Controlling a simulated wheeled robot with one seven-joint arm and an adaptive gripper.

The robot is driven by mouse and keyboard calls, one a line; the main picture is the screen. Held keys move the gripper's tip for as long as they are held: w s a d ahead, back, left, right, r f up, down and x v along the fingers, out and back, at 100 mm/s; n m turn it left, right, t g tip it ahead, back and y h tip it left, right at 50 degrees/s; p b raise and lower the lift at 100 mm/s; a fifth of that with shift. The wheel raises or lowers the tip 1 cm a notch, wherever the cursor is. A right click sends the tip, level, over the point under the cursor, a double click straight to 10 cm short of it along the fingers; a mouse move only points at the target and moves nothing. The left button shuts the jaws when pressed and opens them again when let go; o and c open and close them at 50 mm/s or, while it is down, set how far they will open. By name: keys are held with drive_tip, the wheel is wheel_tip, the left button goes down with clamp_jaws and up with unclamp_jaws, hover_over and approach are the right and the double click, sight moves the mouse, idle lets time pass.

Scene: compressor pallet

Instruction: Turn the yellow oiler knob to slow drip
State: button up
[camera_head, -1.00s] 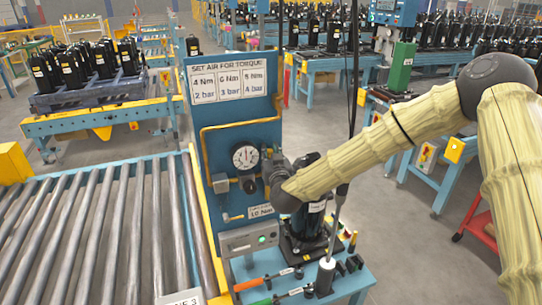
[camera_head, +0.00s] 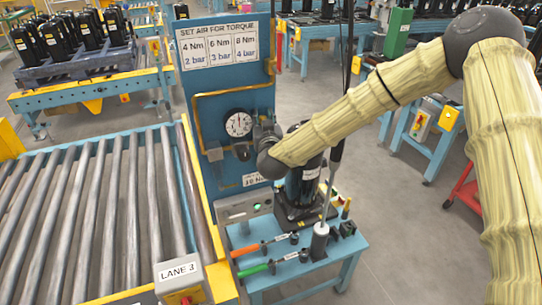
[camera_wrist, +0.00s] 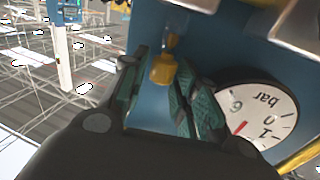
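The yellow oiler knob (camera_wrist: 163,68) sits on the blue panel, with a small clear part of the oiler above it in the wrist view. My gripper (camera_wrist: 162,78) is open, with one dark green-padded finger on each side of the knob. Gaps show between the knob and both pads, so it does not look gripped. In the head view, my wrist is in front of the blue panel (camera_head: 225,70), just right of the gauge, and the knob is hidden there.
A round bar gauge (camera_head: 239,124), also in the wrist view (camera_wrist: 255,110), is close beside my right-hand finger. A black compressor (camera_head: 302,185) stands below my wrist on a blue bench (camera_head: 345,250) with tools. A roller conveyor (camera_head: 95,220) lies left.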

drive_tip(key=shift+y, duration=0.5)
drive_tip(key=shift+d+n+g+y+p, duration=0.15)
drive_tip(key=shift+n+g+y+p, duration=0.4)
drive_tip(key=shift+n+y, duration=0.6)
drive_tip(key=shift+d+n+g+y+p, duration=0.1)
drive_tip(key=shift+n+g+y+p, duration=0.25)
drive_tip(key=shift+n+y+p, duration=0.7)
drive_tip(key=shift+y+b, duration=0.35)
drive_tip(key=shift+y, duration=0.25)
drive_tip(key=shift+s+d+f+b, duration=0.15)
drive_tip(key=shift+s+b, duration=0.05)
drive_tip(key=shift+b, duration=0.1)
drive_tip(key=b+v, duration=0.4)
drive_tip(key=v, duration=0.6)
drive_tip(key=s+f+g+b, duration=0.1)
drive_tip(key=s+f+g, duration=0.2)
drive_tip(key=f, duration=1)
drive_tip(key=s+f+m+g+h+b, duration=0.1)
drive_tip(key=s+f+g+b, duration=0.1)
drive_tip(key=s+f, duration=0.7)
drive_tip(key=shift+f+m+g+h, duration=0.3)
drive_tip(key=shift+f+g, duration=0.3)
drive_tip(key=shift+f, duration=1.6)
